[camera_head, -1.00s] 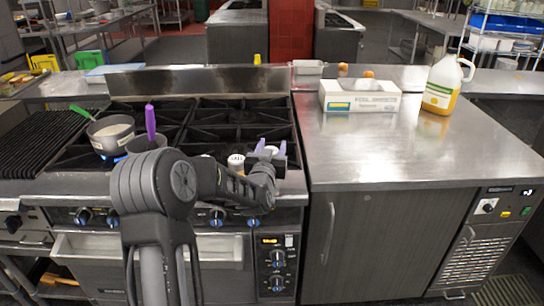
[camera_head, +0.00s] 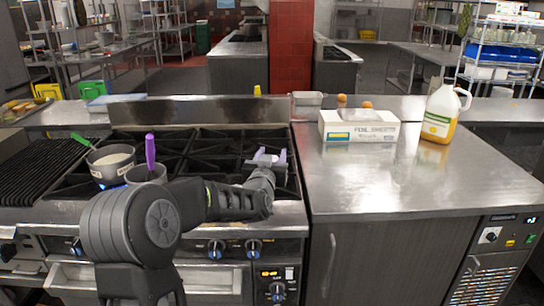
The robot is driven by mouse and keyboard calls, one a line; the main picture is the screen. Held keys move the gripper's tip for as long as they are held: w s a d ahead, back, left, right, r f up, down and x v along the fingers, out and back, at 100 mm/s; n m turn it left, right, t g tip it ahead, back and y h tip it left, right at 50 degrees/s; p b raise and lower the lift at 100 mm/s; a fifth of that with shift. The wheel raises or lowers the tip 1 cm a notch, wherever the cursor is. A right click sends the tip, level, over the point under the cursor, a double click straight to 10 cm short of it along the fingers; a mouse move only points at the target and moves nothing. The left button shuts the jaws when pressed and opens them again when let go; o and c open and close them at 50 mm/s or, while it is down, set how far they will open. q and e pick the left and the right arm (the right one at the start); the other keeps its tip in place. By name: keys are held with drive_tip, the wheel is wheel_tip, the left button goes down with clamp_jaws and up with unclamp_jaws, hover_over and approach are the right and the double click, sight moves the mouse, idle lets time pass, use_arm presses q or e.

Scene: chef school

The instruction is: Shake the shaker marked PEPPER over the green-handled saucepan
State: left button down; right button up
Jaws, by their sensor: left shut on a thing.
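The green-handled saucepan (camera_head: 110,164) stands at the left of the stove, its green handle (camera_head: 81,139) pointing to the back left. It holds something pale. A purple-handled pan (camera_head: 146,174) is just to its right, partly behind my arm. My left gripper (camera_head: 271,155) is over the right burners, well to the right of both pans. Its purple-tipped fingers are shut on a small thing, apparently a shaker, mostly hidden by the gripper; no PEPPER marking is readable. My right gripper is out of view.
The stove (camera_head: 205,113) has black burner grates, with a ribbed grill (camera_head: 45,170) at left. The steel counter (camera_head: 375,184) at right is mostly clear. A foil box (camera_head: 359,126) and a yellow jug (camera_head: 442,115) stand at its back.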

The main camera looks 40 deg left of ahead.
use_arm(q)
wheel_tip(320, 180, up, 5)
drive_tip(key=p, duration=0.2)
drive_tip(key=shift+p, duration=0.3)
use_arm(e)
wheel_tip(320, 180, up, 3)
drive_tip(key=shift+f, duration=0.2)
use_arm(q)
drive_tip(key=w+d+f+m+t+h, duration=0.1)
drive_tip(key=d+f+m+h, duration=0.15)
drive_tip(key=d+f, duration=1)
drive_tip(key=s+d+f+m+h, duration=0.1)
drive_tip(key=s+d+f+h, duration=0.1)
drive_tip(key=d, duration=0.6)
drive_tip(key=s+d+f+m+h, duration=0.1)
drive_tip(key=s+d+f+h, duration=0.2)
drive_tip(key=d+f, duration=0.3)
drive_tip(key=s+d, duration=0.1)
drive_tip(key=d, duration=0.2)
drive_tip(key=shift+s+d+m+t, duration=0.25)
drive_tip(key=shift+d+m+t, duration=0.05)
drive_tip(key=shift+m+t, duration=0.1)
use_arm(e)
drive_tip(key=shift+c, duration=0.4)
